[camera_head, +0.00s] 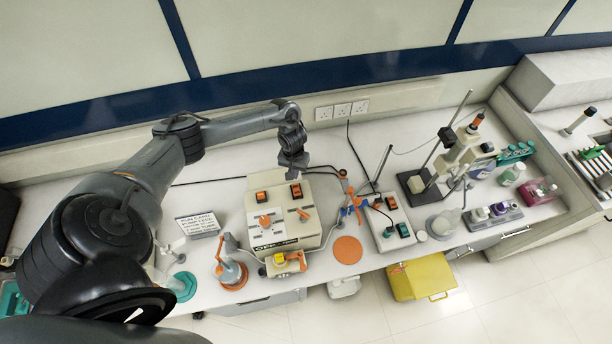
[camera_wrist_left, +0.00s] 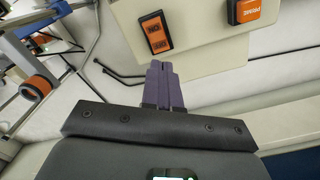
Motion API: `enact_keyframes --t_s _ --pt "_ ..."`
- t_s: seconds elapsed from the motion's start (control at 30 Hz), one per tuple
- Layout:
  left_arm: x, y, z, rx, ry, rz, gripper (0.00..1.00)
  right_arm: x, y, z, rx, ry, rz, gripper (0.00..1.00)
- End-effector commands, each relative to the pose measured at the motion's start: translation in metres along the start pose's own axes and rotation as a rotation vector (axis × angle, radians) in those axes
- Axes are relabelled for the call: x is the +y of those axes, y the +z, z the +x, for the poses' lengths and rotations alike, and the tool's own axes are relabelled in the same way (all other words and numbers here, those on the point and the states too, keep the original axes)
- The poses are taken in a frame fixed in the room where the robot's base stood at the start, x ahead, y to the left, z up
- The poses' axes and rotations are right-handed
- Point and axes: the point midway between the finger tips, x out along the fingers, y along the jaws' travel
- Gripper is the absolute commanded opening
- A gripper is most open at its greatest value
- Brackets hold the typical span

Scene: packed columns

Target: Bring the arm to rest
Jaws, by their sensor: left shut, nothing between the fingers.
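My left arm comes in from the left in the head view and reaches over the back of the lab bench (camera_head: 345,280). My left gripper (camera_head: 294,165) points down above the back edge of a beige control box (camera_head: 282,222) with orange switches. In the left wrist view the gripper's dark purple fingers (camera_wrist_left: 160,72) are together with nothing between them. An orange rocker switch (camera_wrist_left: 155,33) on the box shows just beyond the fingertips. The fingers look apart from the box. My right gripper is in neither view.
A stand with a metal rod (camera_head: 440,150) and a smaller switch box (camera_head: 390,222) stand to the right. A sign (camera_head: 198,224) and an orange-based vessel (camera_head: 231,272) stand left of the control box. A yellow bin (camera_head: 422,278) is on the floor in front. Cables run behind the box.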

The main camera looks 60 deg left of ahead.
Motion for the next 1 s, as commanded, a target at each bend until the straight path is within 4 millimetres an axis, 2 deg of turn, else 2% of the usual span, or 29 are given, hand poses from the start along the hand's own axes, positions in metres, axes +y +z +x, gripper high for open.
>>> enact_keyframes --t_s 0.17,0.27,0.37,0.43,0.57,0.6,0.7,0.77,0.87,1.0 --pt "0.004 0.003 0.002 0.003 0.004 0.016 0.00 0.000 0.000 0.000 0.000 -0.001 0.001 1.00" --pt "0.020 0.012 0.010 0.018 0.019 0.083 0.00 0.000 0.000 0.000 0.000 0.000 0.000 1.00" --pt "0.052 0.031 0.024 0.052 0.052 0.210 0.00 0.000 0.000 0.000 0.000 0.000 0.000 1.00" --pt "0.083 0.053 0.034 0.091 0.085 0.329 0.00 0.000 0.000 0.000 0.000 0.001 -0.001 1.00" --pt "0.152 0.111 0.041 0.201 0.167 0.574 0.00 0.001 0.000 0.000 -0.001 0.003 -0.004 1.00" --pt "0.173 0.133 0.038 0.243 0.192 0.643 0.00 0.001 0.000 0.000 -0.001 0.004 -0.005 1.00" --pt "0.213 0.183 0.017 0.350 0.232 0.774 0.00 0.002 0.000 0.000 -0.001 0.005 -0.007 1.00" --pt "0.224 0.206 -0.003 0.401 0.236 0.819 0.00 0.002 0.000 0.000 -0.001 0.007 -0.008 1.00" --pt "0.223 0.236 -0.036 0.447 0.217 0.853 0.00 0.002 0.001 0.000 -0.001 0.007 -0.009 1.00" --pt "0.192 0.263 -0.076 0.433 0.163 0.859 0.00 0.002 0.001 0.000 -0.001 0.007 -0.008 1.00"
